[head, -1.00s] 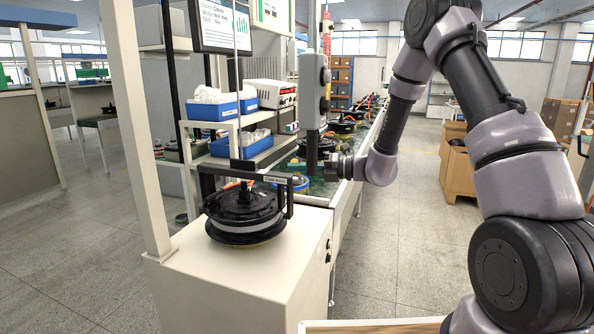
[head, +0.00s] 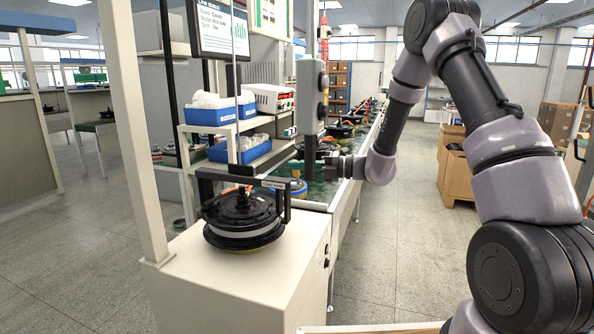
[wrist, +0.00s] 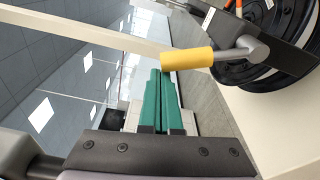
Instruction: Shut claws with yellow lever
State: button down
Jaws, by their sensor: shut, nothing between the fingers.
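The yellow lever (wrist: 187,59) is a yellow cylindrical grip on a short grey metal arm, at the upper middle of the wrist view. The arm joins a dark bracket beside the black hub motor (wrist: 262,50). My gripper (wrist: 161,74) has its two green fingers pressed together, pointing up the picture. The fingertips lie just below the grip's left end; I cannot tell whether they touch it. In the head view, the hub motor (head: 242,215) sits under a black labelled bar (head: 228,177) on a white cabinet. My gripper (head: 293,163) is behind it. The claws are not clearly visible.
The white cabinet (head: 225,290) has a pale post (head: 125,130) on its left. Behind stand a shelf with blue bins (head: 240,148) and a grey control box (head: 311,95). A conveyor with several motors runs back.

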jog(key=w+d+m+t+y, duration=0.1)
jog(key=w+d+m, duration=0.2)
jog(key=w+m, duration=0.7)
jog(key=shift+w+d+r+m, duration=0.15)
jog(key=shift+d+r+m, duration=0.2)
jog(key=shift+r+m, duration=0.05)
dwell(0.6)
